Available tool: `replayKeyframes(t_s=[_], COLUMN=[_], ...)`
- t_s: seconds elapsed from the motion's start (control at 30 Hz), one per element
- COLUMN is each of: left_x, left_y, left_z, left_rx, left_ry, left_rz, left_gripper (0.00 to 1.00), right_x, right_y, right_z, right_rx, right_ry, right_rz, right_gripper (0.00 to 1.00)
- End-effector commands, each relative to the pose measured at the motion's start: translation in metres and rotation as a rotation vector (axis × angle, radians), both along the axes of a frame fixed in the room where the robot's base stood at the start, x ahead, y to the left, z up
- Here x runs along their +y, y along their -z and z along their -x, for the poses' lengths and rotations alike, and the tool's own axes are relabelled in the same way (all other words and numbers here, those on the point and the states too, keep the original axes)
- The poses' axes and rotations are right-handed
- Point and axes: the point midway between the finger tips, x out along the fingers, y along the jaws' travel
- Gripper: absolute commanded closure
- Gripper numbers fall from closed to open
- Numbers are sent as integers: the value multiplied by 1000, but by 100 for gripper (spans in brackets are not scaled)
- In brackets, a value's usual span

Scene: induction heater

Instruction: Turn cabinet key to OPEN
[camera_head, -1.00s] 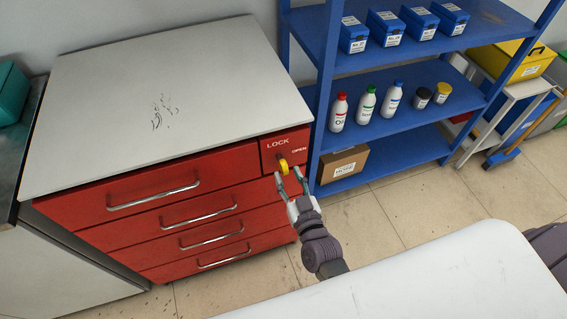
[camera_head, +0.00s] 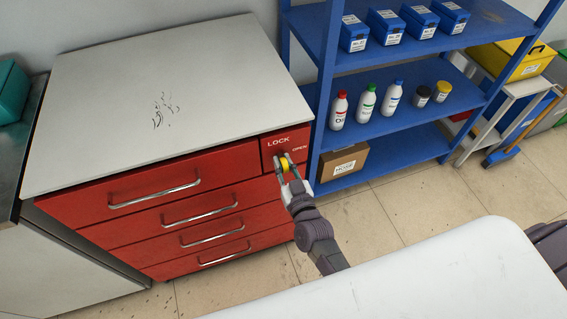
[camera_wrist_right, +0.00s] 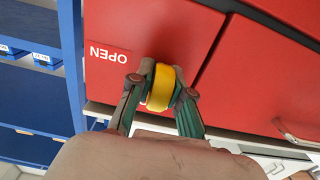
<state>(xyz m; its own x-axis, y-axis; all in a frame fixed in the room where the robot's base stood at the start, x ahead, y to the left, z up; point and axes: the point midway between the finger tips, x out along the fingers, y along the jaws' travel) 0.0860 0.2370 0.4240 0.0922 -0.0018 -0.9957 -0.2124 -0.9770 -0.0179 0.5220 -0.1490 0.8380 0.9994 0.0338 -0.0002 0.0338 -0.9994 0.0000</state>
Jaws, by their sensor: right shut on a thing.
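The red cabinet (camera_head: 150,210) has a white top and a lock panel at its upper right front, marked LOCK and OPEN. The yellow key (camera_head: 284,163) sits on this panel, below the LOCK label and left of the OPEN label. My right gripper (camera_head: 284,166) is shut on the key, a finger on each side. In the right wrist view the key (camera_wrist_right: 161,88) shows as a yellow band between the two fingertips (camera_wrist_right: 163,92), beside the upside-down OPEN label. The keyhole is hidden behind the key and fingers. My left gripper is not in view.
A blue shelf (camera_head: 400,120) with bottles, blue boxes and a cardboard box (camera_head: 343,162) stands close right of the cabinet. Drawer handles (camera_head: 154,194) stick out from the cabinet front. The tiled floor (camera_head: 375,225) before the shelf is clear.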

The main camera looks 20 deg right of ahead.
Motion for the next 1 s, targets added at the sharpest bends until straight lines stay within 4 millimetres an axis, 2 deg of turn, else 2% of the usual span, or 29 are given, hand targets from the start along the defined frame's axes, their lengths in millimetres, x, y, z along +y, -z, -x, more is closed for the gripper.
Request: replayKeyframes(t_s=[0.27, 0.47, 1.0], left_x=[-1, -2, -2], left_y=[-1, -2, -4], left_z=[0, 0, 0], left_rx=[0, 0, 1], left_ry=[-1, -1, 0], left_rz=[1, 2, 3], left_gripper=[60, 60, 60], right_x=[0, 0, 1], right_y=[0, 0, 0], right_z=[0, 0, 0], right_rx=[1, 5, 21], right_ry=[0, -1, -1], right_rz=[-28, -125, -613], right_gripper=[100, 100, 100])
